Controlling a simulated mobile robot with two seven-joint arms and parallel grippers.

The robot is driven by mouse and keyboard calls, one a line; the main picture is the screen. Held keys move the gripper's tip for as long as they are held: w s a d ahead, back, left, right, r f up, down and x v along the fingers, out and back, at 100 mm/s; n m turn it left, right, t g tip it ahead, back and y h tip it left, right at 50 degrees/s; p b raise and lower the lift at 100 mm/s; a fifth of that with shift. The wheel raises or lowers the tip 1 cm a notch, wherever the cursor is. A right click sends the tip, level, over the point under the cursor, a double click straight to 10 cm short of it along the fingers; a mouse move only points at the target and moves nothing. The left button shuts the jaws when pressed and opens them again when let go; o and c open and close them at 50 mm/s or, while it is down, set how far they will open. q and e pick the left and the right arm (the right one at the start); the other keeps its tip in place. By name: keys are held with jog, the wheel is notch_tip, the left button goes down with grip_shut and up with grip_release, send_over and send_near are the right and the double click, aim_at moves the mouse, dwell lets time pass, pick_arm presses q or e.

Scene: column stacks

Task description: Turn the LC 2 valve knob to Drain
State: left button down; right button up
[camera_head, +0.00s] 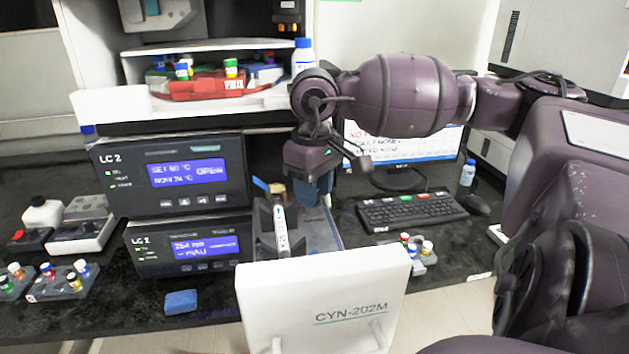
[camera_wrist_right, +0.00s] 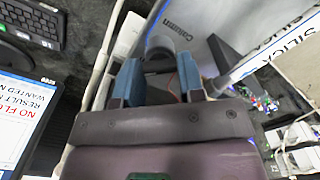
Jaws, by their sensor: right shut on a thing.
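The LC 2 stack stands at the left in the head view, with an upper module (camera_head: 120,165) and a lower module (camera_head: 150,262), both with lit blue displays. My right gripper (camera_head: 313,193) points down just right of the stack. In the right wrist view its blue fingers (camera_wrist_right: 160,88) stand on both sides of a grey rounded part, which looks like the valve knob (camera_wrist_right: 163,47). They are shut on it. The arm and fingers hide the knob in the head view. I cannot read its setting. My left gripper is not in view.
A white CYN-202M panel (camera_head: 290,288) stands in front, near the gripper. A keyboard (camera_head: 410,210) and a monitor (camera_head: 452,142) are to the right. A blue sponge (camera_head: 181,302) and vial racks (camera_head: 60,284) lie at the left. A red tray (camera_head: 205,88) sits above the stack.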

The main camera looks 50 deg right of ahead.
jog(key=shift+n, duration=0.4)
jog(key=o, duration=0.9)
jog(key=shift+o, duration=0.2)
jog(key=shift+r, duration=0.15)
notch_tip(320, 180, up, 11)
jog(key=shift+f, duration=0.2)
dwell(0.3)
